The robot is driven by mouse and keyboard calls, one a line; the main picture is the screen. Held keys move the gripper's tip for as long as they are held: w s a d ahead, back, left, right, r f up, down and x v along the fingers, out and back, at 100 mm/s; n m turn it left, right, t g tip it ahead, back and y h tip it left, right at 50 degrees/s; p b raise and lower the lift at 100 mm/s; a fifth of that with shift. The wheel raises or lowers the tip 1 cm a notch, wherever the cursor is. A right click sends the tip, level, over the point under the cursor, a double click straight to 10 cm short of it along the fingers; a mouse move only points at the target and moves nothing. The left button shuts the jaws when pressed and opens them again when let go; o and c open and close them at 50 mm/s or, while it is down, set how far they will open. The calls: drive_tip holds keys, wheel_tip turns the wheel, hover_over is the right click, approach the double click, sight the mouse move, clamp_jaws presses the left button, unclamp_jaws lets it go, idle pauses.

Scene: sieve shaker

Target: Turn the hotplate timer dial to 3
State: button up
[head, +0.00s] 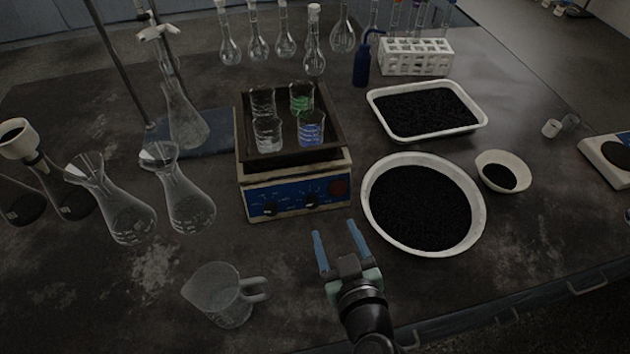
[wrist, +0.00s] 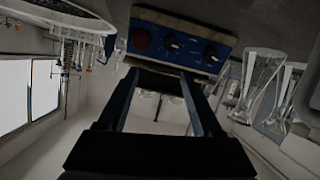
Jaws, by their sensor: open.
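The hotplate (head: 343,160) stands mid-table with a blue front panel. The panel carries a left dial (head: 269,209), a second dial (head: 311,200) and a red round part (head: 339,187) at the right. Which dial is the timer, and its setting, are too small to read. The wrist view shows the panel upside down, with one dial (wrist: 170,43) and the other dial (wrist: 211,54). My gripper (head: 335,238) is open and empty, in front of the hotplate and apart from it. It also shows in the wrist view (wrist: 167,75).
Several beakers (head: 300,128) stand on the hotplate's top. A round bowl of black grains (head: 367,206) sits right of my gripper, and a white tray (head: 476,122) is behind it. A glass jug (head: 222,300) stands front left, with flasks (head: 187,205) behind.

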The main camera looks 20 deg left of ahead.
sight(313, 205)
drive_tip(key=shift+g, duration=0.3)
drive_tip(key=x, duration=0.4)
drive_tip(key=s+p+x, duration=0.1)
drive_tip(key=x, duration=0.3)
drive_tip(key=a+f+p+x, duration=0.1)
drive_tip(key=x, duration=0.3)
drive_tip(key=shift+s+f, duration=0.1)
drive_tip(key=shift+s, duration=0.05)
drive_tip(key=shift+d, duration=0.1)
clamp_jaws()
